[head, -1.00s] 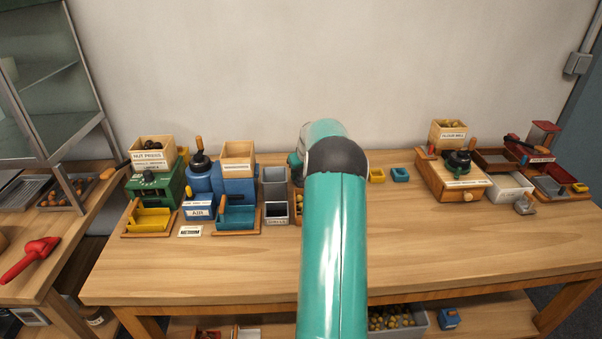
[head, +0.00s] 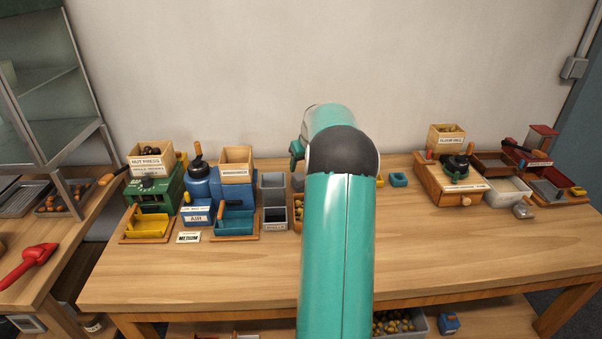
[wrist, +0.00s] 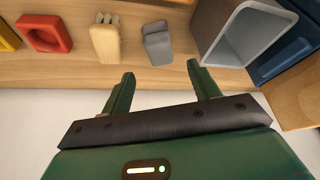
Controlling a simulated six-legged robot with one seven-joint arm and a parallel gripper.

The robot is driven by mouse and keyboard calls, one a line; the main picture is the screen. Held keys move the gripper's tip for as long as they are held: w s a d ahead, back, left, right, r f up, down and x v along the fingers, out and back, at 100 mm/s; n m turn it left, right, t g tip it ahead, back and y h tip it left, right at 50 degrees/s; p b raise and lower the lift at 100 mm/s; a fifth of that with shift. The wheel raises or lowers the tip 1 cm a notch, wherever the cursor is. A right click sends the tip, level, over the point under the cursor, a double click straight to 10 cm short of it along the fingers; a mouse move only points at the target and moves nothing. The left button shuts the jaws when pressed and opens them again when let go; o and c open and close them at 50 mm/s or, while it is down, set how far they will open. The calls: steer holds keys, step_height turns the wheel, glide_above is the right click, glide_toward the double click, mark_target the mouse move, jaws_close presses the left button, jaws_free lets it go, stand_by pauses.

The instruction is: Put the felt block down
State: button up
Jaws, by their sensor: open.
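In the wrist view my gripper (wrist: 163,82) is open, with two green fingers apart and nothing between them. A small grey block (wrist: 157,43), which looks like the felt block, rests on the wooden table just beyond the fingertips, apart from them. It has a notched or stepped shape. In the head view a bit of grey (head: 297,182) shows beside my arm and may be the same block. My arm hides most of that spot and the fingers there.
In the wrist view a pale wooden clip-like piece (wrist: 105,42) and a red ring (wrist: 45,34) lie left of the block. A grey bin (wrist: 205,30) stands close on its right. In the head view the table's front (head: 200,275) is clear.

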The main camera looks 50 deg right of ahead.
steer(key=w+a+r+n, duration=0.1)
steer(key=a+r, duration=0.4)
steer(key=a, duration=0.5)
steer(key=a+r+n, duration=0.1)
steer(key=a+r, duration=0.4)
steer(key=a, duration=0.5)
steer(key=w+a+r, duration=0.1)
steer(key=a+r, duration=0.4)
steer(key=a, duration=0.5)
steer(key=s+a+r+n, duration=0.1)
steer(key=s+a, duration=0.3)
steer(key=a, duration=0.4)
steer(key=s+a+r+n, duration=0.1)
steer(key=s+a, duration=0.3)
steer(key=a, duration=0.4)
steer(key=s+a+f+n+t+y, duration=0.1)
steer(key=s+a+f, duration=0.4)
steer(key=s+a, duration=0.5)
steer(key=s+y, duration=0.1)
steer(key=s, duration=0.2)
steer(key=shift+a, duration=0.15)
steer(key=c, duration=0.5)
steer(key=shift+c, duration=0.2)
